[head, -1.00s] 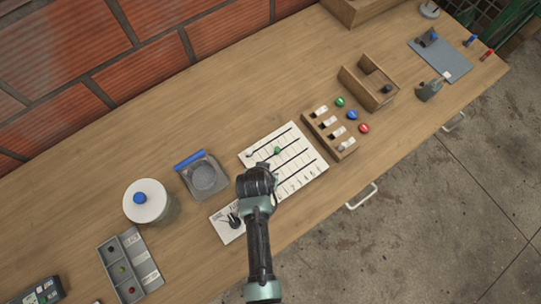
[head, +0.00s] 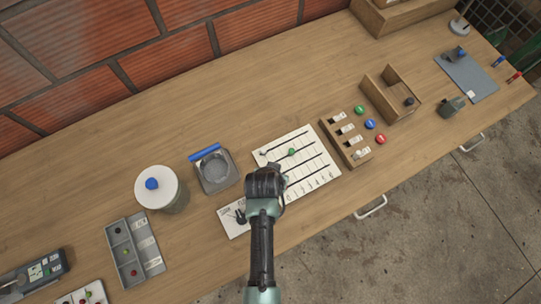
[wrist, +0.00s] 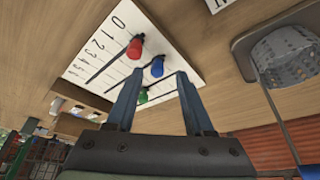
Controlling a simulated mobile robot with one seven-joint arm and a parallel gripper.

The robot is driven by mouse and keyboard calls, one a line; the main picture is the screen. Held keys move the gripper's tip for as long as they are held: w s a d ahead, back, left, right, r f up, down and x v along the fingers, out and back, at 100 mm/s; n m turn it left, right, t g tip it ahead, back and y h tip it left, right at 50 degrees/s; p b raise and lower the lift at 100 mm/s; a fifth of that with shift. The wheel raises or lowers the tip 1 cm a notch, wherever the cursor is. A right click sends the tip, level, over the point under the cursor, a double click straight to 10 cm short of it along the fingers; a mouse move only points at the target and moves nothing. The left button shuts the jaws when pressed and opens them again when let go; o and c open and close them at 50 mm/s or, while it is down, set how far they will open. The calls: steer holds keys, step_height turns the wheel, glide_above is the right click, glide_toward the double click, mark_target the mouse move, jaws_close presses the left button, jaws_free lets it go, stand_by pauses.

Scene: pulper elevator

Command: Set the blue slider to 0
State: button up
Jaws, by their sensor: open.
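The white slider panel (head: 327,178) lies flat on the table, with dark parallel slots and a number scale starting at 0. In the wrist view the blue slider knob (wrist: 157,67) shows between my fingertips, with the red knob (wrist: 135,48) beside it nearer the scale and the green knob (wrist: 143,95) on the other side. The blue knob's exact reading cannot be told. My gripper (wrist: 160,73) is open, its two fingers apart, and contact with the knob cannot be told. In the head view my gripper (head: 277,176) hides the blue and red knobs; the green knob (head: 291,152) shows.
A wooden block with switches and coloured buttons (head: 349,145) stands right of the panel. A dial plate (head: 233,222) adjoins its lower left. A blue-handled square container (head: 228,178) and a white lidded pot (head: 157,195) stand left. The table behind the panel is clear.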

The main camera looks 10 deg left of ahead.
steer(key=v, duration=1.1)
steer(key=shift+r, duration=0.15)
steer(key=shift+s+a, duration=0.1)
steer(key=shift+s, duration=0.05)
steer(key=w+r+t, duration=0.6)
steer(key=w+r, duration=0.7)
steer(key=r, duration=0.3)
steer(key=w+r+t+y+b, duration=0.1)
steer(key=w+r+t, duration=0.2)
steer(key=r, duration=0.6)
steer(key=w+r+t, duration=0.2)
steer(key=r+t, duration=0.1)
steer(key=r, duration=0.7)
steer(key=s+d+r+t, duration=0.1)
steer(key=s+r+t, duration=0.2)
steer(key=r, duration=0.7)
steer(key=s+d+r+n+t, duration=0.1)
steer(key=s+r+t, duration=0.3)
steer(key=r, duration=0.7)
steer(key=s+d+r+t+b, duration=0.1)
steer(key=s+r+t, duration=0.3)
steer(key=r, duration=0.6)
steer(key=shift+s+d+r+n, duration=0.25)
steer(key=shift+s+r+n, duration=0.15)
steer(key=shift+s, duration=0.3)
